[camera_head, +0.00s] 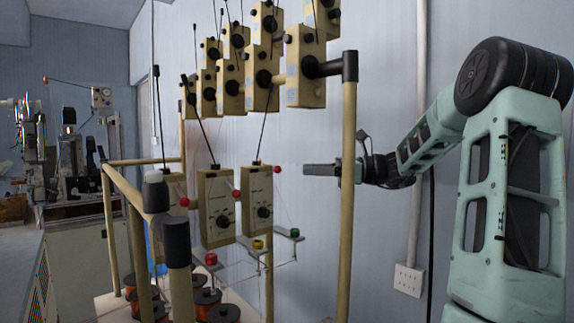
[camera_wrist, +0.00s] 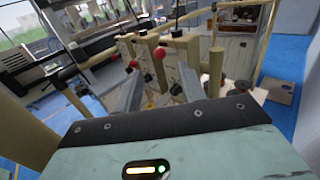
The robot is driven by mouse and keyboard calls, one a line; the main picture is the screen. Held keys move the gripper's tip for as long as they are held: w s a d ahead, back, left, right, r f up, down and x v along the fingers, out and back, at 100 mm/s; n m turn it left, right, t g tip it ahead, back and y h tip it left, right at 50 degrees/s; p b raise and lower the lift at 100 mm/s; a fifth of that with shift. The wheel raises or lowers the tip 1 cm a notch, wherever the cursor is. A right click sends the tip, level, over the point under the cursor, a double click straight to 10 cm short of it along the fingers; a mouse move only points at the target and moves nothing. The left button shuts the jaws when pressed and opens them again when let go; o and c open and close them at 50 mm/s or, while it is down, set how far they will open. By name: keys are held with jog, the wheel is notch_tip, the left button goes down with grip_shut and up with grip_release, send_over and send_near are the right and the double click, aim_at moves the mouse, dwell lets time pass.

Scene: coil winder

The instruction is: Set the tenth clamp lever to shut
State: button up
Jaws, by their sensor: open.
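Beige tensioner boxes with black knobs hang on the winder's frame in an upper row (camera_head: 305,75) and a lower row (camera_head: 256,200). Thin dark rods rise from them. Red balls (camera_head: 277,169) show beside the lower boxes. I cannot tell which part is the tenth clamp lever. My gripper (camera_head: 310,170) is at the right of the lower boxes, near the upright post, pointing left, empty. In the wrist view my open gripper (camera_wrist: 160,82) has its two grey fingers apart, with a red ball (camera_wrist: 159,53) visible beyond them.
A beige upright post (camera_head: 348,220) with a black cap stands close to my gripper. Copper spools (camera_head: 222,312) sit below the lower boxes. Small green (camera_head: 294,233) and yellow (camera_head: 257,244) pieces sit on little plates.

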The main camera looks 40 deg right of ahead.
jog(key=p+x, duration=0.1)
jog(key=x, duration=0.5)
jog(key=shift+w+a, duration=0.25)
grip_shut()
